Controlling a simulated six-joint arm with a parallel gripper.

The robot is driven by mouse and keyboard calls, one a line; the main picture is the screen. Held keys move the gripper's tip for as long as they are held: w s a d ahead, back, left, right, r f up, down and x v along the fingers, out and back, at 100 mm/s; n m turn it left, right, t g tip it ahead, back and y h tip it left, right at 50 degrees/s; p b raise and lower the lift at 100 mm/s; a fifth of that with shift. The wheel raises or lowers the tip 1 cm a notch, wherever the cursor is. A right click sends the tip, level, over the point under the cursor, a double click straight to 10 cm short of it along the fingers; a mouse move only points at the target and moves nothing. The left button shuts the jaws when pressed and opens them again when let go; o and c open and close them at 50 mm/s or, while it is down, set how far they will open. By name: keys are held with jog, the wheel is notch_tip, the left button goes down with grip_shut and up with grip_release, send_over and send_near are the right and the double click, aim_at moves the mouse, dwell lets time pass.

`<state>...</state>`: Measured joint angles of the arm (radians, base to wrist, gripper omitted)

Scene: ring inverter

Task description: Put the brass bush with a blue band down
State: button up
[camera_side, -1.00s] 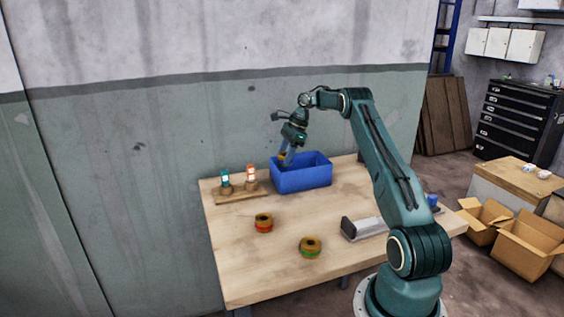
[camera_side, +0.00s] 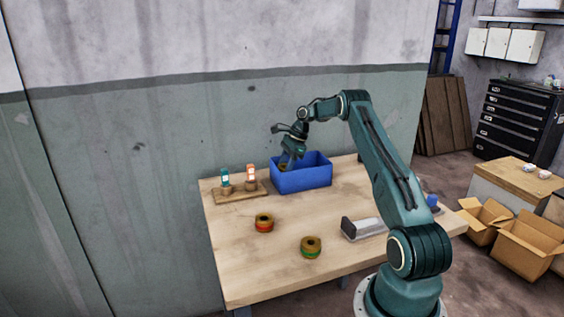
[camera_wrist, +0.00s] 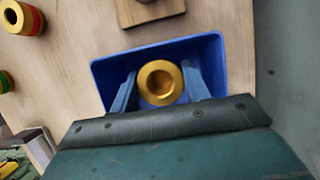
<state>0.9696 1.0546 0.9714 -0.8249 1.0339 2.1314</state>
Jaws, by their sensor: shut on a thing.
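My gripper (camera_wrist: 160,90) is shut on a brass bush (camera_wrist: 175,95), with one blue finger on each side of it. In the wrist view I see the bush's ring face and its dark hole; its band is hidden from this angle. In the side view the gripper (camera_side: 286,165) points down at the left part of a blue bin (camera_side: 305,180), with the fingertips and bush at about the level of its rim. In the wrist view the blue bin (camera_wrist: 214,60) lies behind the bush.
A brass bush with a red band (camera_side: 264,223) and one with a green band (camera_side: 311,247) lie on the table. A wooden stand (camera_side: 240,196) with two small upright pieces is left of the bin. A grey block-like device (camera_side: 362,228) lies at the right.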

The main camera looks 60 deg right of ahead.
jog(key=shift+f, duration=1.65)
jog(key=shift+f, duration=0.1)
jog(key=o, duration=1.3)
jog(key=shift+f, duration=0.1)
jog(key=shift+r, duration=0.2)
jog(key=v, duration=0.7)
jog(key=shift+r, duration=0.15)
jog(key=shift+d, duration=0.1)
